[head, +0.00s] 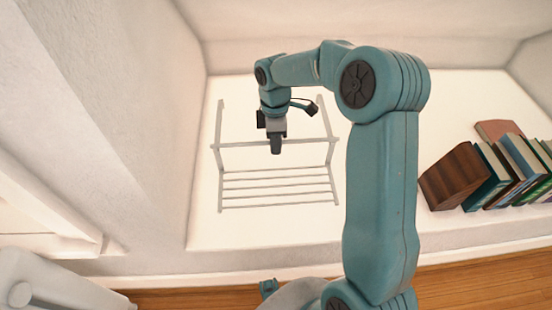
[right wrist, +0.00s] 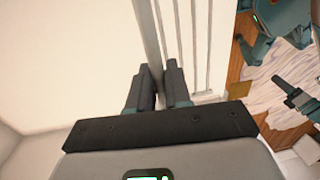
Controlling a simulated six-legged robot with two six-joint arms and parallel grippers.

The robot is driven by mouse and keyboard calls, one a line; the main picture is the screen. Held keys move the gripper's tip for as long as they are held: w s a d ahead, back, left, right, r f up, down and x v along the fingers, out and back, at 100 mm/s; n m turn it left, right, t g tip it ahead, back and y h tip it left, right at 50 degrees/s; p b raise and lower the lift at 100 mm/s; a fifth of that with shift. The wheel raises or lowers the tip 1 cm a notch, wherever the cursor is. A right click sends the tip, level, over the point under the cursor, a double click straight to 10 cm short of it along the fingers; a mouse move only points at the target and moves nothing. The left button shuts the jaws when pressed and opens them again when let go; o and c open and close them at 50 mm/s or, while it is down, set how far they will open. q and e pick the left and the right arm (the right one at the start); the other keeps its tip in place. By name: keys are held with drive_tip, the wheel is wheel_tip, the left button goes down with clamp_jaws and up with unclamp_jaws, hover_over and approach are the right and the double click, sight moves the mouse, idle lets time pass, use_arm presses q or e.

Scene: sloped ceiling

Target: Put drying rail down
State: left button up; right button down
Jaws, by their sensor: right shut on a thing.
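The drying rail (head: 240,144) is a pale grey frame with several thin parallel bars, over the white ledge in the head view. My right gripper (head: 276,148) reaches it from above and is shut on its long bar near the middle. In the right wrist view the bar (right wrist: 150,40) runs between the two dark fingers (right wrist: 158,85). I cannot tell whether the rail touches the ledge. A dark gripper-like part (right wrist: 287,92), apparently my left gripper, shows at the right of the wrist view; its jaws are too small to judge.
A row of books (head: 495,172) leans on the right part of the ledge, with a brown one (head: 454,177) at its near end. A white wall (head: 130,100) closes the left side. Wooden floor (head: 470,270) lies below the ledge's front edge. The ledge (head: 385,105) is otherwise bare.

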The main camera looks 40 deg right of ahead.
drive_tip(key=b, duration=0.2)
hover_over(276, 172)
wheel_tip(276, 172, down, 6)
drive_tip(key=shift+r, duration=0.1)
drive_tip(key=shift+w, duration=0.1)
drive_tip(key=c, duration=1.1)
unclamp_jaws()
drive_tip(key=shift+f, duration=0.2)
drive_tip(key=shift+r, duration=0.1)
drive_tip(key=r+p, duration=0.1)
drive_tip(key=r, duration=0.3)
drive_tip(key=r+p, duration=0.1)
drive_tip(key=r, duration=0.3)
drive_tip(key=w+r+p, duration=0.1)
drive_tip(key=r+p, duration=0.1)
drive_tip(key=r, duration=0.2)
drive_tip(key=shift+d, duration=0.35)
drive_tip(key=shift+s, duration=0.1)
